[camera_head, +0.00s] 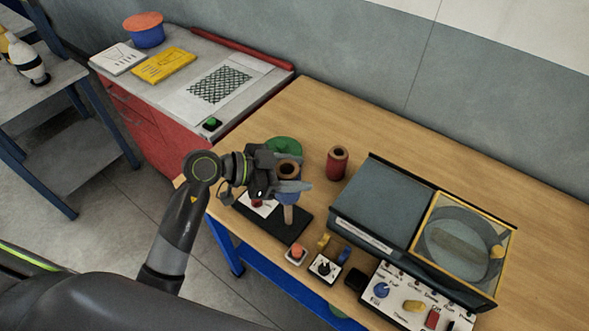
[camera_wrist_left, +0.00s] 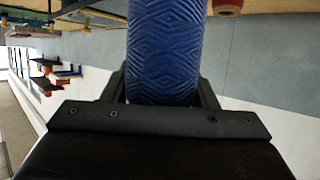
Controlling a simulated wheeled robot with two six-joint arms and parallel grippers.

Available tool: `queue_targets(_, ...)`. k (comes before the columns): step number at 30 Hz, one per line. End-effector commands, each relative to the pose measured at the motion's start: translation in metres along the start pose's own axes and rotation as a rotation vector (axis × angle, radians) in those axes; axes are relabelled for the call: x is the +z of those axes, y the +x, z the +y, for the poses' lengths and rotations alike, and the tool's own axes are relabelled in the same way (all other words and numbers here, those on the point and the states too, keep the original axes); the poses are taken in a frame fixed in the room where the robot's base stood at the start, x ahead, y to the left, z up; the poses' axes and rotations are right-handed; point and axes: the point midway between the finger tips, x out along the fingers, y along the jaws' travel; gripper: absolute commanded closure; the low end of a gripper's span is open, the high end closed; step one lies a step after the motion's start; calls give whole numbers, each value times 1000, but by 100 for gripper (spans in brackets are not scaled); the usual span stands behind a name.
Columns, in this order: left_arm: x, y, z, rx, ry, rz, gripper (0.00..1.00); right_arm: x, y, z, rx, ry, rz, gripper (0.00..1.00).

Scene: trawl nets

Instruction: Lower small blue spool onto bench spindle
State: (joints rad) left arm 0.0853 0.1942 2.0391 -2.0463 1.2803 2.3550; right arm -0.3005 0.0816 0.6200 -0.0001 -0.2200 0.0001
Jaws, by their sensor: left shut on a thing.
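The small blue spool shows large in the left wrist view (camera_wrist_left: 167,45), its patterned blue side between the two dark fingers. My left gripper (camera_head: 290,186) is shut on it, above the near left part of the bench. In the head view the gripper hides most of the spool; a tan ring with a dark hole (camera_head: 287,168) shows just behind the fingers. A tan upright peg, seemingly the bench spindle (camera_head: 289,214), stands on a black base plate (camera_head: 262,228) directly below the gripper in the picture. I cannot tell whether the spool touches the peg. My right gripper is out of view.
A red spool (camera_head: 337,164) stands right of the gripper, and a green round thing (camera_head: 283,147) lies behind it. A grey box with a yellow-framed window (camera_head: 378,205) and a control panel (camera_head: 400,300) fill the right. Small buttons (camera_head: 297,254) sit in front.

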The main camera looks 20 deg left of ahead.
Motion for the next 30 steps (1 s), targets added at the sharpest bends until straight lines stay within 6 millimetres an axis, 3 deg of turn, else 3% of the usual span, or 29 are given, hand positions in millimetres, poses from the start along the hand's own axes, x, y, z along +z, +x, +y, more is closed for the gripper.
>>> queue_targets(30,25,11,0,0,-1,2,72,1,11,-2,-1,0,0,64)
